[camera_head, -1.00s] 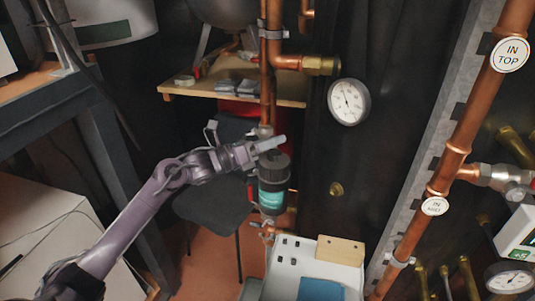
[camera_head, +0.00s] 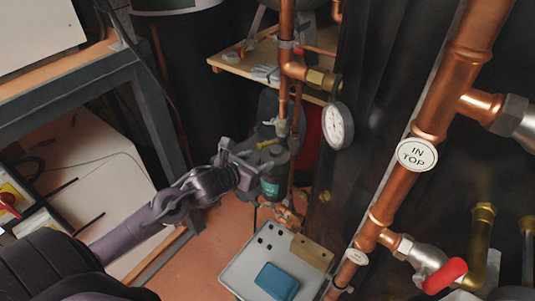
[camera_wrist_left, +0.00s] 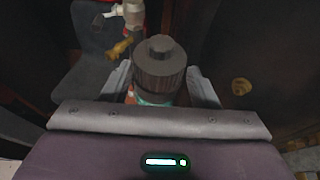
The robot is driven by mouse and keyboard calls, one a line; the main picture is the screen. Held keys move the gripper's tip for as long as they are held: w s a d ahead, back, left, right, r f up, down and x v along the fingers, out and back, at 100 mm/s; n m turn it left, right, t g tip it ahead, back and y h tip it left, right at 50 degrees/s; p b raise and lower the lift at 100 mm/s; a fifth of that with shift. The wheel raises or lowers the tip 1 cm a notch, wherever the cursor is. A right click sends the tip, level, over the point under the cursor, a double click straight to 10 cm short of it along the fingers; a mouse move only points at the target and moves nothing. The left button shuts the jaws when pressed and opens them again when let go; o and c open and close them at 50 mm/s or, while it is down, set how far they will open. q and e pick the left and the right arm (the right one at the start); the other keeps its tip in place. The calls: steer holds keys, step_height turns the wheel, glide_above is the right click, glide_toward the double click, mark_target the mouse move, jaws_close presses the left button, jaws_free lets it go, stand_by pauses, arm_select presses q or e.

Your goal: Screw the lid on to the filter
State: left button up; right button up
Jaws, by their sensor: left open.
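The filter (camera_head: 271,188), a dark cylinder with a teal label, stands upright on the copper pipework in the head view. Its black ribbed lid (camera_head: 273,157) sits on top; it also shows in the left wrist view (camera_wrist_left: 160,68), with a small knob in its middle. Whether its thread is engaged cannot be told. My left gripper (camera_head: 256,160) is at the lid's height in the head view. In the wrist view its open fingers lie either side of the lid and filter; contact is unclear. My right gripper is not in view.
Copper pipes and a pressure gauge (camera_head: 338,126) stand close behind and right of the filter. A grey tray (camera_head: 240,267) with a blue item (camera_head: 277,281) is below. A metal-framed bench (camera_head: 150,112) is on the left. A red-handled valve (camera_head: 444,276) is at the lower right.

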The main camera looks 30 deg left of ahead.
mark_target(272, 153)
arm_select(q)
steer(key=b+x, duration=0.1)
steer(key=x, duration=0.1)
steer(key=shift+w+a+f, duration=0.15)
steer(key=shift+w+f, duration=0.1)
steer(key=shift+w, duration=0.05)
steer(key=b+x, duration=0.2)
steer(key=x, duration=0.2)
steer(key=shift+w+d+b, duration=0.2)
steer(key=shift+d+b, duration=0.15)
steer(key=shift+b, duration=0.05)
steer(key=shift+w+a+f, duration=0.1)
steer(key=shift+w+f, duration=0.05)
steer(key=shift+w, duration=0.2)
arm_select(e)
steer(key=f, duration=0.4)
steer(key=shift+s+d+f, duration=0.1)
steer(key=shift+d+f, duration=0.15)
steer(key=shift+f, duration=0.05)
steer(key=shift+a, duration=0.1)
